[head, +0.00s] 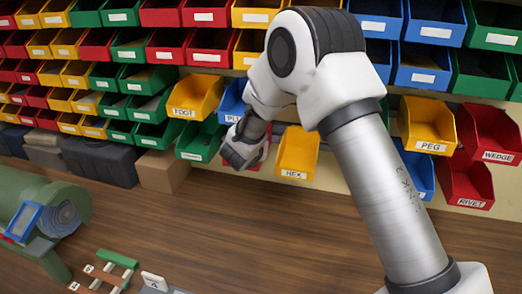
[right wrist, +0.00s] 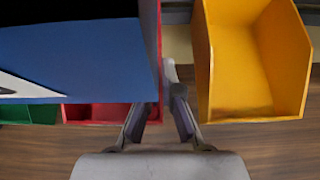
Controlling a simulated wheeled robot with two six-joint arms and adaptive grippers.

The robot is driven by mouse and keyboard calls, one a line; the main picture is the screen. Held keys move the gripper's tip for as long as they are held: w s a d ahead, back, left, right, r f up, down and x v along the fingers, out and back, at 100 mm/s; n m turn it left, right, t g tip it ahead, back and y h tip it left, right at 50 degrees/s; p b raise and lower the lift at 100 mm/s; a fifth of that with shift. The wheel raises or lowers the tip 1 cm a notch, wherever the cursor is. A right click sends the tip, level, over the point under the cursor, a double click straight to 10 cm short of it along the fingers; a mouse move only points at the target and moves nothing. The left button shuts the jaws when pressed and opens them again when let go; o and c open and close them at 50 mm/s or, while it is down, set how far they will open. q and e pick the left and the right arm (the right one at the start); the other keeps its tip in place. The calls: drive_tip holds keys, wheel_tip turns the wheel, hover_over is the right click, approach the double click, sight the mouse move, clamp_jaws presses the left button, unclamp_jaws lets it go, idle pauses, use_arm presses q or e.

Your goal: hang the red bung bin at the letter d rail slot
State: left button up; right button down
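My right gripper (head: 238,150) is at the lower bin row in the head view, in front of a red bin (head: 264,150) that it mostly hides. I cannot read that bin's label, so I cannot tell if it says bung. In the right wrist view my right gripper (right wrist: 159,108) has its fingers apart, near the right side wall of a red bin (right wrist: 95,113). Contact with the wall cannot be told. A small rack (head: 108,272) with lettered tags lies on the bench at the lower left; no letter d is legible. My left gripper is not in view.
A yellow HEX bin (head: 297,155) hangs just right of my gripper. A blue bin (head: 232,98) is above it, and a green bin (head: 200,140) is to its left. A green rounded object (head: 45,215) stands at the lower left. The middle bench (head: 250,235) is clear.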

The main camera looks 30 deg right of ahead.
drive_tip(key=c, duration=1.2)
unclamp_jaws()
drive_tip(key=shift+c, duration=0.2)
drive_tip(key=v, duration=1.2)
drive_tip(key=shift+f, duration=0.1)
drive_tip(key=shift+a, duration=0.1)
